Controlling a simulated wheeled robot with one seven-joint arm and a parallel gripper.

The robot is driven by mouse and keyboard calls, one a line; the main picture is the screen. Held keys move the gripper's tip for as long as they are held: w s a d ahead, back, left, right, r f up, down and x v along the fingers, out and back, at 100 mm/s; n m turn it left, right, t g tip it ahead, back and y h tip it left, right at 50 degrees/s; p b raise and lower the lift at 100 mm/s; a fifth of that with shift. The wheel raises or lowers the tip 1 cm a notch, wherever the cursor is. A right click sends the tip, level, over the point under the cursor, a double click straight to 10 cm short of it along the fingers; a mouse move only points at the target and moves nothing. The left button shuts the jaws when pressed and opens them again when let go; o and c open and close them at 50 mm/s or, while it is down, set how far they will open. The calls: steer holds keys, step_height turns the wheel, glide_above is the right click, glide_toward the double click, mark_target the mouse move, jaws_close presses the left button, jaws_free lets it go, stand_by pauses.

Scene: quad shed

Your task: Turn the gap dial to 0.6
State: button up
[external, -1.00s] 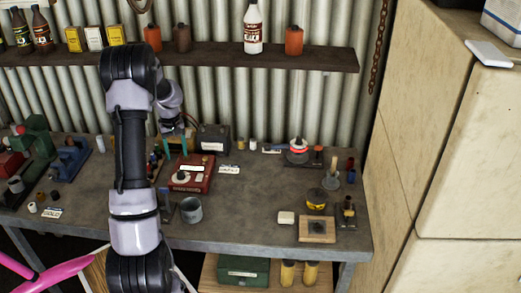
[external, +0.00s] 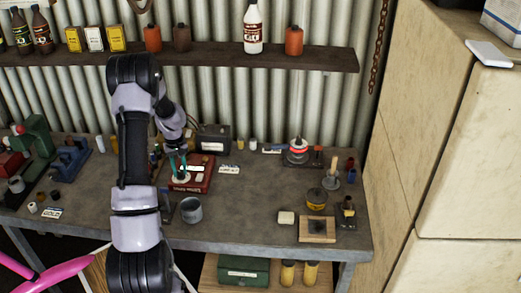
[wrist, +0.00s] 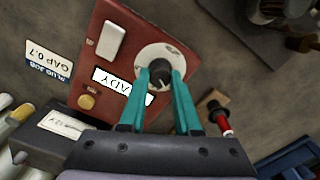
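The gap dial (wrist: 161,72) is a black knob on a round pale scale plate (wrist: 172,53), set on a red box (wrist: 112,50). The scale marks are too small to read. In the external view the red box (external: 203,185) sits on the bench under my gripper (external: 180,166). In the wrist view my gripper (wrist: 163,75) has its two teal fingers on either side of the knob, one left and one right. The fingers look open around it; I cannot tell whether they touch it. A card (wrist: 48,60) beside the box reads "GAP 0.7".
A grey cup (external: 191,210) stands just in front of the red box. A dark box (external: 213,138) is behind it. A red-and-black tool (wrist: 220,118) lies close to the right finger in the wrist view.

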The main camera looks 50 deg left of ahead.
mark_target(178, 172)
jaws_close()
steer(key=shift+m, duration=0.3)
steer(key=m, duration=0.2)
steer(key=shift+m, duration=2.6)
steer(key=o, duration=0.9)
jaws_free()
step_height(178, 172, up, 11)
steer(key=shift+f, duration=0.1)
